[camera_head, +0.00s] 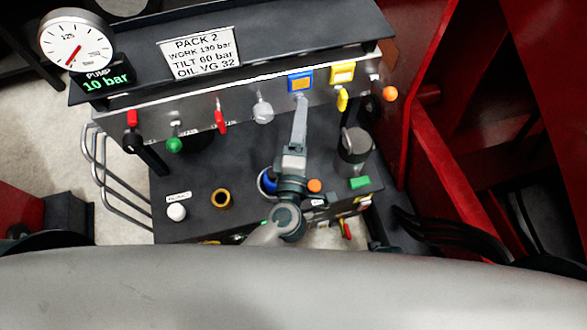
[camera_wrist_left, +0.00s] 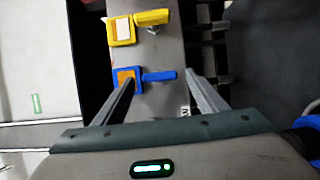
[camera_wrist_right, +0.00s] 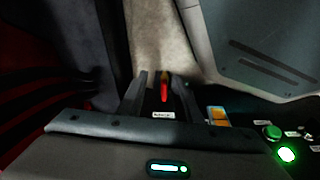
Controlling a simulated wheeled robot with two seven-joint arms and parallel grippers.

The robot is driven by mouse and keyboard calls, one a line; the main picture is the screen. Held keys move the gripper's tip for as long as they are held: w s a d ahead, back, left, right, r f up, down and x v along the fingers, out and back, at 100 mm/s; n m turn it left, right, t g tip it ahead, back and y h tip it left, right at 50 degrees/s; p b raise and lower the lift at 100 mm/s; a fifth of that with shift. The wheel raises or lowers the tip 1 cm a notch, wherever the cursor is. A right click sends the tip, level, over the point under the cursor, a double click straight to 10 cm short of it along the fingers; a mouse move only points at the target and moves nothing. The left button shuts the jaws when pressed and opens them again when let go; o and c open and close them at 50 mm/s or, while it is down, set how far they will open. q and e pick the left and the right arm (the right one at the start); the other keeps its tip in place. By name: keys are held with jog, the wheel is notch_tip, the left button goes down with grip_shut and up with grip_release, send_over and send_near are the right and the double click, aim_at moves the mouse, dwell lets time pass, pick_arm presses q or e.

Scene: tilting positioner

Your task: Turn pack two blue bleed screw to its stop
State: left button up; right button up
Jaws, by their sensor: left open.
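The blue bleed screw (camera_wrist_left: 160,76) shows in the left wrist view as a short flat blue bar on the grey metal strip, beside a blue square tag (camera_wrist_left: 121,80) with an orange middle. My left gripper (camera_wrist_left: 161,80) is open, with its fingers apart on either side of the bar in the picture; contact cannot be told. In the head view my left gripper (camera_head: 300,106) reaches up just below the blue tag (camera_head: 300,81) and hides the screw. My right gripper (camera_wrist_right: 165,76) is open in the right wrist view, with a red handle (camera_wrist_right: 164,91) showing between its fingers.
A yellow tag (camera_head: 342,72) and yellow screw (camera_head: 342,99) sit right of the blue tag. A red lever (camera_head: 220,121) and a clear round knob (camera_head: 263,111) are left. A grey cylinder (camera_head: 356,145) stands right of my left gripper. The gauge (camera_head: 76,41) is at upper left.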

pick_arm(q)
jog(key=s+a+b, duration=0.1)
jog(key=s, duration=1.4)
jog(key=shift+s+b, duration=0.3)
jog(key=shift+b, duration=0.1)
pick_arm(e)
jog(key=shift+w+a+r, duration=0.1)
jog(key=shift+w+r, duration=0.1)
jog(key=shift+r, duration=0.7)
jog(key=shift+w+a+r, duration=0.1)
jog(key=shift+w+r, duration=0.05)
jog(key=shift+r, duration=0.7)
jog(key=shift+w+r, duration=0.2)
jog(key=shift+r, duration=0.7)
pick_arm(q)
jog(key=shift+a, duration=0.1)
jog(key=shift+f, duration=0.1)
pick_arm(e)
jog(key=shift+s+d, duration=0.1)
